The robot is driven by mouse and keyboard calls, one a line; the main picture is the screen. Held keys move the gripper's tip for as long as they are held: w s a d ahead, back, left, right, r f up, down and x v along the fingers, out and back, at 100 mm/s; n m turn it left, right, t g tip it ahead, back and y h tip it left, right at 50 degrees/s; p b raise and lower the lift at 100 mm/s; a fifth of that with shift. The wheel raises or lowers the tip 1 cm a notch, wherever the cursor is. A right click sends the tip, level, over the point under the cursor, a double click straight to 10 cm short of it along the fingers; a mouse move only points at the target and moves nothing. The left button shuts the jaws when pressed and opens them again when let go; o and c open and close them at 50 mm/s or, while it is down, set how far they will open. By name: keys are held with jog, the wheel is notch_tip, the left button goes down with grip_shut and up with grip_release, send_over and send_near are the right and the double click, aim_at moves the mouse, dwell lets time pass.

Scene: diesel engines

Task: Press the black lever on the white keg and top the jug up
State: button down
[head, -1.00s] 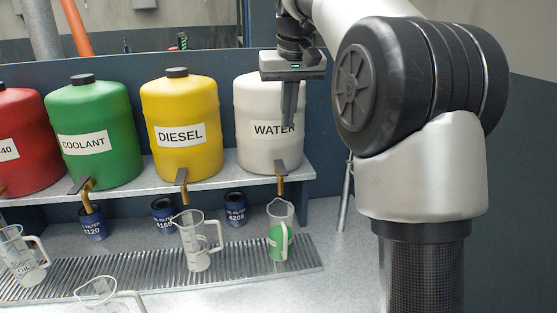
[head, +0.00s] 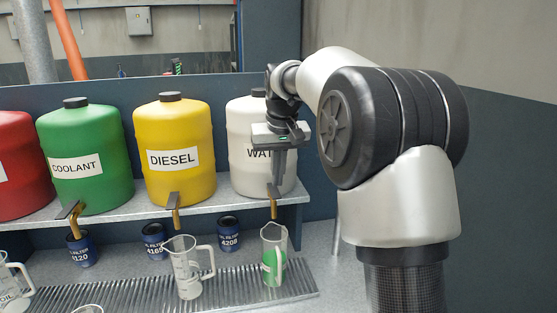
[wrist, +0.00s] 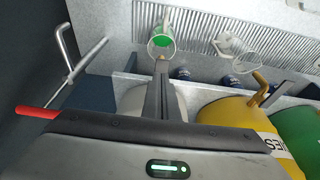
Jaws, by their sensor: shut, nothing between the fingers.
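The white keg labelled WATER (head: 243,120) stands at the right end of the shelf, partly hidden by my gripper. It also shows in the wrist view (wrist: 133,104). Its black lever (head: 273,190) sits above a brass spout. My gripper (head: 279,176) points down in front of the keg, shut and empty, with its tips close above the lever; I cannot tell whether they touch. In the wrist view, my fingers (wrist: 162,68) hide the lever. A clear jug (head: 283,238) with a green patch stands upright below the spout; it also shows in the wrist view (wrist: 161,48).
A yellow DIESEL keg (head: 175,125), a green COOLANT keg (head: 85,140) and a red keg (head: 18,150) stand left on the shelf (head: 235,205). Another jug (head: 187,270) stands on the drip grate (head: 235,285). Blue filters (head: 228,235) stand behind.

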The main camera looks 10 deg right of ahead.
aim_at(274, 191)
jog(key=shift+f, duration=1.3)
